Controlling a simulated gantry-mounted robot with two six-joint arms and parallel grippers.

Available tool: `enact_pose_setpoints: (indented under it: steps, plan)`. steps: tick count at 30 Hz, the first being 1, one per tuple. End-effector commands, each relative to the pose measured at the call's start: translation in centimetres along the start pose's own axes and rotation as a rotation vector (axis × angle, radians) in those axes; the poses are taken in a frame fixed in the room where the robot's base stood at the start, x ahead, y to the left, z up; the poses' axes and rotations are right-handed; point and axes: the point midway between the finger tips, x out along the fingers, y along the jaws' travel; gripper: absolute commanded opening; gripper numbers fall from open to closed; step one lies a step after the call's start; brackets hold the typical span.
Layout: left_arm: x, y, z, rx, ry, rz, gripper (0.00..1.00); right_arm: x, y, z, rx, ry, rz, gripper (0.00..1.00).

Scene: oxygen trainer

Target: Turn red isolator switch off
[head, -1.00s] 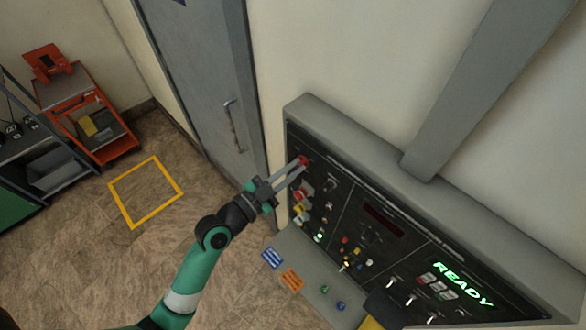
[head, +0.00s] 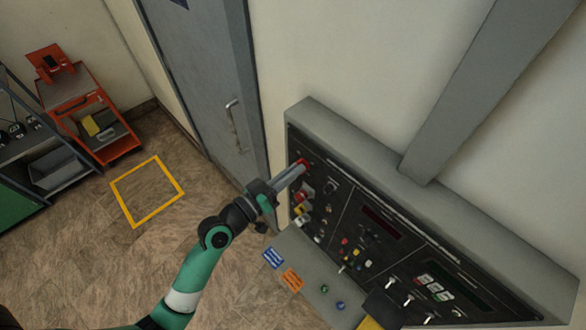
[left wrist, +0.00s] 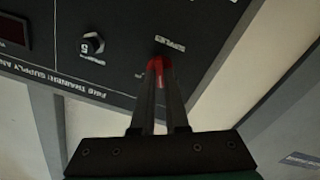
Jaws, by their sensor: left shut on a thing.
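The red isolator switch (head: 304,164) is at the upper left corner of the black control panel (head: 345,215). My left gripper (head: 300,168) reaches it from the left, with its fingertips at the switch. In the left wrist view the gripper (left wrist: 159,72) is shut on the red isolator switch (left wrist: 157,64), with red showing between and around the two fingertips. The fingers hide most of the switch. My right gripper is not in view.
Other knobs and buttons sit just below the switch, including a red one (head: 303,189). The READY display area (head: 460,290) is dark. A grey door (head: 195,80) stands left of the panel. An orange cart (head: 85,110) is far left; the floor between is clear.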

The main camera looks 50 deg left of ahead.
Motion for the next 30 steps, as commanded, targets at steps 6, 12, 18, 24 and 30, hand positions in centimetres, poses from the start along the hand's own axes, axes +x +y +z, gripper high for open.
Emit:
enact_pose_setpoints:
  steps: [6, 12, 18, 24, 30]
  plan:
    - [-0.01, 0.00, -0.16, -0.163, 0.002, 0.000, 0.00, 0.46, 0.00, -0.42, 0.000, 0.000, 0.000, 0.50]
    - [-0.01, -0.06, -0.11, -0.262, 0.002, 0.000, 0.00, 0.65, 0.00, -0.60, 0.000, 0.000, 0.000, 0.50]
    - [-0.01, -0.08, -0.08, -0.312, 0.002, 0.001, 0.00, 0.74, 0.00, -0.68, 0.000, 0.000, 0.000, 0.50]
    - [-0.01, -0.09, -0.06, -0.324, 0.002, 0.001, 0.00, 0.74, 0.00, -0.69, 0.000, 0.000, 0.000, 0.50]
    - [0.00, -0.09, -0.06, -0.324, 0.002, 0.001, 0.00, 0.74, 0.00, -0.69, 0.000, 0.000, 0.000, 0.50]
